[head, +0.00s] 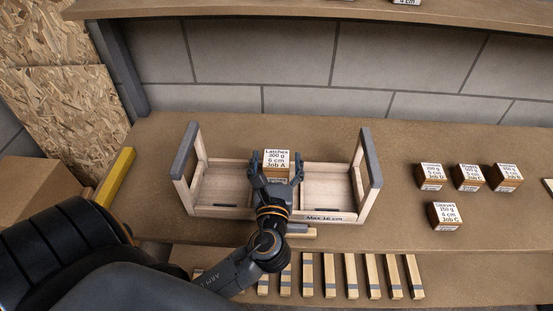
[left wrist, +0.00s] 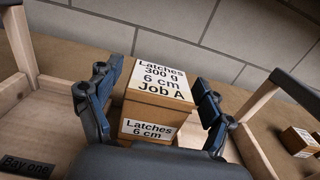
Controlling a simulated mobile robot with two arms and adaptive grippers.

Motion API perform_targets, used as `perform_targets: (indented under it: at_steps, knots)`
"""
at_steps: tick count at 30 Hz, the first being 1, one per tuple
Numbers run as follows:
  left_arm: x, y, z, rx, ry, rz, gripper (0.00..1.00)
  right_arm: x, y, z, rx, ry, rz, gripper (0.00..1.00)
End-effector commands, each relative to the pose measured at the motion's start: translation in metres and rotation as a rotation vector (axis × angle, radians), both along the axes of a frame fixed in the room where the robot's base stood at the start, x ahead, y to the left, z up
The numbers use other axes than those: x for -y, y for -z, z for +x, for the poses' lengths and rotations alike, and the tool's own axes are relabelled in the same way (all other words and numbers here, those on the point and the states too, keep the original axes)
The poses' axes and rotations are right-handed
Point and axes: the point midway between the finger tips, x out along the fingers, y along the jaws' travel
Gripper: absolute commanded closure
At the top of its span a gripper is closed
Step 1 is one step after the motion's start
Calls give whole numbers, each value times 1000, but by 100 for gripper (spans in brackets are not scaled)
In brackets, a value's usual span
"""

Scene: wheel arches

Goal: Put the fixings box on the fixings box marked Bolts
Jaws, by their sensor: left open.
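A brown fixings box with a white label, "Latches 300 g 6 cm Job A" (head: 277,156), stands at the middle of a wooden two-bay carrier (head: 331,217). It also shows upright in the left wrist view (left wrist: 152,108). My left gripper (head: 277,163) is open, with one finger on each side of this box. I cannot tell whether the fingers touch it, nor what is under it. Several smaller labelled boxes stand on the bench at the right, one reading "Sleeves" (head: 445,215). I cannot read "Bolts" on any box. My right gripper is not in view.
The carrier has tall grey-topped end handles (head: 371,160) on both sides and a "Max 16 cm" label. A yellow bar (head: 115,178) lies at the left bench edge. Wooden strips (head: 330,275) lie on a lower shelf in front. The bench between carrier and small boxes is clear.

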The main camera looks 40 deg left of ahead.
Motion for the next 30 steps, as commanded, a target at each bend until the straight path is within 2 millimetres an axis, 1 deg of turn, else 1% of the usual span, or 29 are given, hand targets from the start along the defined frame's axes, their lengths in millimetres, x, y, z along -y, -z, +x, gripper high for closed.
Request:
perform_targets:
  at_steps: [3, 7, 15, 21, 25, 30]
  knots:
    - [0, -4, 0, 1, 0, 0, 19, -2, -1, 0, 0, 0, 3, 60]
    - [9, 0, -13, -3, 2, -3, 19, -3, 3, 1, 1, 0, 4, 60]
    - [39, 2, -63, -5, 1, -4, 19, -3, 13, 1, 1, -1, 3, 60]
    - [56, 0, -91, -1, 0, -2, 19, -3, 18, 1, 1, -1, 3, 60]
    - [61, -2, -100, 0, 0, -1, 19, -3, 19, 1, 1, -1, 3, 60]
    - [63, -3, -103, 1, 0, 0, 19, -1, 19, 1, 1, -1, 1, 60]
